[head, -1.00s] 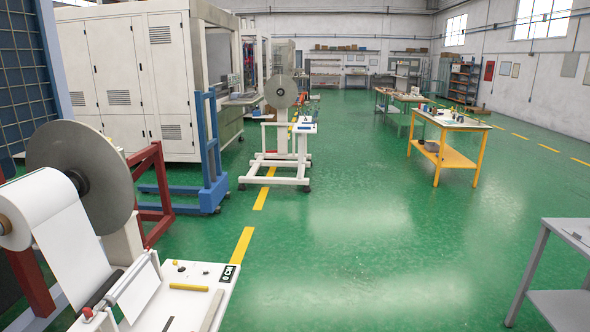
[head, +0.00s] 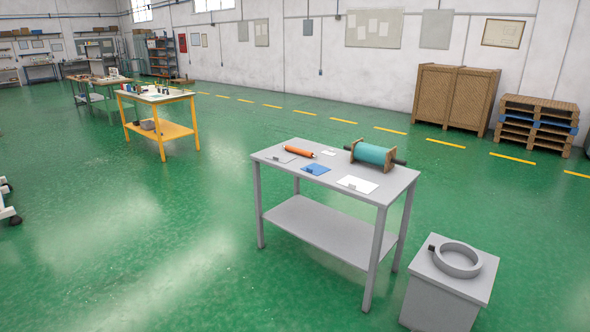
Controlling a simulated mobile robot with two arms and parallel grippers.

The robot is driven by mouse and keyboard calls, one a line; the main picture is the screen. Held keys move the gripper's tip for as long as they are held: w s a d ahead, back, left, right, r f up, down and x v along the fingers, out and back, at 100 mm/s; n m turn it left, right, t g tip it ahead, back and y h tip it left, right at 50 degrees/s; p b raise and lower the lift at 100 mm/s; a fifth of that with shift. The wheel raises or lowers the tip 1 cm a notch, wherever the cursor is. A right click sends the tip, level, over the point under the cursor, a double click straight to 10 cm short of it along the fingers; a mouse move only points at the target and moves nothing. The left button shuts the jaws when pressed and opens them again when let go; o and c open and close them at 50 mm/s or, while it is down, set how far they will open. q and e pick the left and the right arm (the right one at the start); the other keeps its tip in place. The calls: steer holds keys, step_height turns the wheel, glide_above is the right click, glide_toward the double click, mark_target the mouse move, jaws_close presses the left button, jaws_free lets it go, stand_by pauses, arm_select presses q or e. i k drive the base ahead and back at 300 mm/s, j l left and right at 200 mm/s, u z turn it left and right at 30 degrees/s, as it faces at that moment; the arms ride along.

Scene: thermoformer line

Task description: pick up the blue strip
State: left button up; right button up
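A small flat blue piece, which looks like the blue strip (head: 317,168), lies on top of a grey table (head: 285,178) near its front edge. A small darker blue part sits at its left end. Neither of my grippers is in view.
The table also holds an orange cylinder (head: 298,152), white sheets (head: 358,184) and a teal roll on a wooden stand (head: 372,154). A grey pedestal with a ring (head: 458,260) stands at right. A yellow workbench (head: 165,130) is farther back. Green floor before the table is clear.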

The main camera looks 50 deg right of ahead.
mark_target(315, 168)
steer(key=z, duration=1.85)
steer(key=i, duration=0.6)
